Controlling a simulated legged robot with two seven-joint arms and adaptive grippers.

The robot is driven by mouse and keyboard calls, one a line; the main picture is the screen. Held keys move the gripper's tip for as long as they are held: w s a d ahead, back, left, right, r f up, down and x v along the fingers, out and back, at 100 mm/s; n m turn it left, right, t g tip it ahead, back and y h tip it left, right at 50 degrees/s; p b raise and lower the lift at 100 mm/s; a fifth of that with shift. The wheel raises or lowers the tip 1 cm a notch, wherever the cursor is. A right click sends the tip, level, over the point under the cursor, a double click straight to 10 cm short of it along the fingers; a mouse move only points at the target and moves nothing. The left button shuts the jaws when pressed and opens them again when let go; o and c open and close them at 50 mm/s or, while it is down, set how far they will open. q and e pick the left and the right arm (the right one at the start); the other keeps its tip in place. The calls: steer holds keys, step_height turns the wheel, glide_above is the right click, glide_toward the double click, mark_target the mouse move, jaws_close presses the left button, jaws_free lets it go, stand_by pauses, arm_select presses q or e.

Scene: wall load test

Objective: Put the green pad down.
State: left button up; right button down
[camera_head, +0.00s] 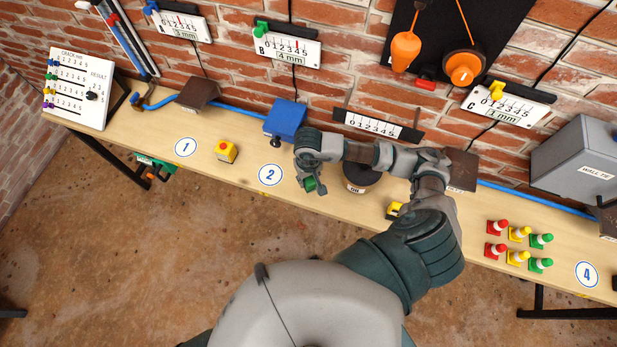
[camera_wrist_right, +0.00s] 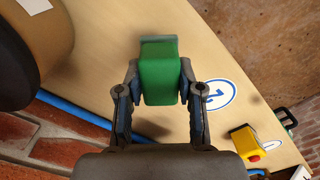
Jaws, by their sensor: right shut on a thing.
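The green pad (camera_head: 309,184) is between the fingers of my right gripper (camera_head: 311,187), over the bench just right of the round label 2 (camera_head: 270,174). In the right wrist view the green pad (camera_wrist_right: 160,78) is a green block with a grey-green end, and the two fingers of my right gripper (camera_wrist_right: 159,84) are shut on it from both sides. I cannot tell whether its lower side touches the bench (camera_head: 225,183). My left gripper is not in view.
A dark round weight (camera_head: 356,186) stands right of the gripper, partly behind my arm. A yellow box with a red button (camera_head: 226,151) is left of label 2. Several coloured cones (camera_head: 518,235) stand at the right. Bare bench lies around label 2.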

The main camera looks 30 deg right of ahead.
mark_target(308, 181)
steer(key=shift+w+f, duration=0.25)
steer(key=shift+w, duration=0.15)
steer(key=shift+a+f+p, duration=0.15)
steer(key=shift+f+p, duration=0.15)
steer(key=shift+f, duration=0.45)
steer(key=shift+a+f+p, duration=0.1)
steer(key=shift+f+p, duration=0.15)
steer(key=shift+f, duration=0.45)
steer(key=shift+d, duration=0.1)
steer(key=c, duration=1)
jaws_free()
steer(key=shift+d+f, duration=0.1)
steer(key=shift+c, duration=0.2)
steer(key=o, duration=0.3)
steer(key=shift+d, duration=0.1)
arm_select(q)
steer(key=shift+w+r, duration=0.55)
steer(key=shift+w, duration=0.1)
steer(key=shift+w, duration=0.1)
